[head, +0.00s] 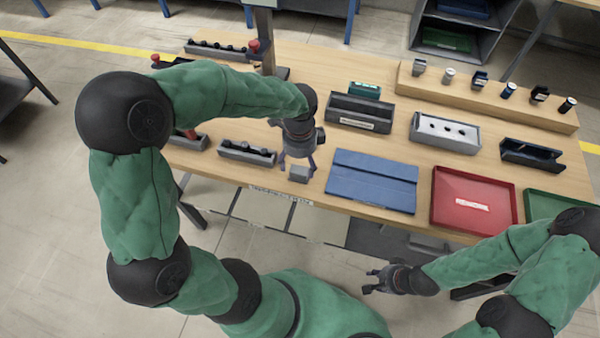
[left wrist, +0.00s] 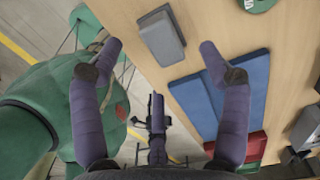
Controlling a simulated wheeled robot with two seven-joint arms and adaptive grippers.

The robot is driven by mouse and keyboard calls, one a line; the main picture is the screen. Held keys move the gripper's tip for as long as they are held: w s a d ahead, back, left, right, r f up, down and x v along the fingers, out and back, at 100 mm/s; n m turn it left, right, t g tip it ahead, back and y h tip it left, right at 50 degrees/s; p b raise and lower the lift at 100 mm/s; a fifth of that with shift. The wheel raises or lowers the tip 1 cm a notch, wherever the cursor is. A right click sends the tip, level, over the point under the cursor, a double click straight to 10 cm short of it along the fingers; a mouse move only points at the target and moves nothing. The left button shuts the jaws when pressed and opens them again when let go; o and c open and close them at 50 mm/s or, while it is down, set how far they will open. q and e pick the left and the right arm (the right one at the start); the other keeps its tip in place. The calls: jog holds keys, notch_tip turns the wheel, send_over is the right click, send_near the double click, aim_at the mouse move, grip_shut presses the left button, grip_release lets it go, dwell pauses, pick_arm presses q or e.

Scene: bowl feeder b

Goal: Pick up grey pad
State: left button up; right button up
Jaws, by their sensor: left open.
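The grey pad (head: 299,174) is a small grey block lying on the wooden table close to its front edge. It also shows in the left wrist view (left wrist: 162,37), between and beyond the fingers. My left gripper (head: 297,163) is open above the pad, pointing down. In the left wrist view its two purple fingers (left wrist: 160,52) are spread wide with nothing between their tips; whether they touch the pad cannot be told. My right gripper (head: 370,281) is empty, its fingers apart, in front of the table and away from the pad.
Right of the pad lies a blue panel (head: 371,181), then a red tray (head: 437,200) and a green tray (head: 548,205). A dark rack (head: 247,153) stands left of the pad. Behind are a dark bin (head: 360,112) and a grey holder (head: 444,132). Bare wood surrounds the pad.

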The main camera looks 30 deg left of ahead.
aim_at(298, 171)
pick_arm(q)
jog(key=shift+s+a+f+b, duration=0.1)
jog(key=shift+f+b, duration=0.45)
jog(key=shift+f, duration=0.85)
jog(key=shift+s+f+b, duration=0.1)
jog(key=shift+f+b, duration=0.45)
jog(key=shift+f, duration=0.8)
jog(key=c, duration=1.3)
